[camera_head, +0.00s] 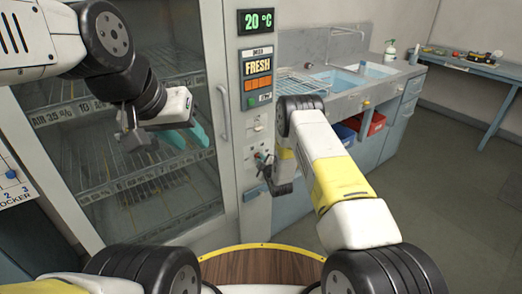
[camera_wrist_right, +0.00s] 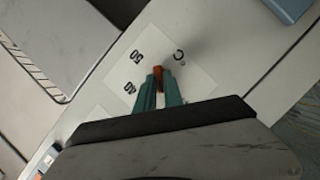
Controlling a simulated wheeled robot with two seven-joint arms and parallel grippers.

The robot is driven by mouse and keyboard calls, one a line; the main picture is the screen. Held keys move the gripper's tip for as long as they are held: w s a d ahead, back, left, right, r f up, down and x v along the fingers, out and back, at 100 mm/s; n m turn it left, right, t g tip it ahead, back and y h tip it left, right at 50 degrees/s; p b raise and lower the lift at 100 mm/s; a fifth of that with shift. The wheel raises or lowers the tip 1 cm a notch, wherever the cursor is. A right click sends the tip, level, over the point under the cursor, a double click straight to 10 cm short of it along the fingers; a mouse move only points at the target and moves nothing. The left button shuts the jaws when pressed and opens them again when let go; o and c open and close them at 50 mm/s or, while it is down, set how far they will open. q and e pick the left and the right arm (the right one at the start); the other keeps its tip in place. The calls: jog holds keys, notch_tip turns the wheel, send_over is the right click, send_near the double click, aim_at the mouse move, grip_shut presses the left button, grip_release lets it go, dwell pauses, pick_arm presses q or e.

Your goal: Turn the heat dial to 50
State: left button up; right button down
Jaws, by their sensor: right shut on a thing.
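The heat dial is mostly hidden by my right gripper. Its red part (camera_wrist_right: 158,74) shows between the fingertips in the right wrist view, close to the printed 50 and 40 marks and a °C sign on a pale plate (camera_wrist_right: 203,82). My right gripper (camera_wrist_right: 159,84) is shut on it with its teal fingers. In the head view my right gripper (camera_head: 266,165) is at the lower control panel of the cabinet. The green display (camera_head: 260,20) reads 20 °C. My left gripper (camera_head: 200,133) hangs in front of the cabinet's glass door, apart from the dial; its finger gap is unclear.
The glass-doored cabinet (camera_head: 222,60) with wire shelves fills the left, with a vertical door handle (camera_head: 223,112). A sink counter (camera_head: 350,100) stands at right. The floor at right is free.

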jog(key=shift+w+d+f+m+g+y, duration=0.2)
jog(key=shift+m+g+y, duration=0.65)
jog(key=shift+m+y, duration=1.8)
jog(key=shift+w+d+m+g+y, duration=0.25)
jog(key=shift+m+g+y, duration=0.65)
jog(key=shift+m, duration=3.45)
jog(key=shift+w+d+f+m+g+y, duration=0.1)
jog(key=shift+d+m+g+y, duration=0.5)
jog(key=shift+m+y, duration=2.05)
jog(key=shift+a+m+g+h, duration=0.25)
jog(key=shift+a+m+h, duration=0.05)
jog(key=shift+m+h, duration=0.7)
jog(key=c, duration=1.5)
grip_release()
jog(key=shift+o, duration=0.2)
jog(key=shift+s, duration=0.1)
jog(key=v, duration=0.7)
jog(key=shift+d, duration=0.35)
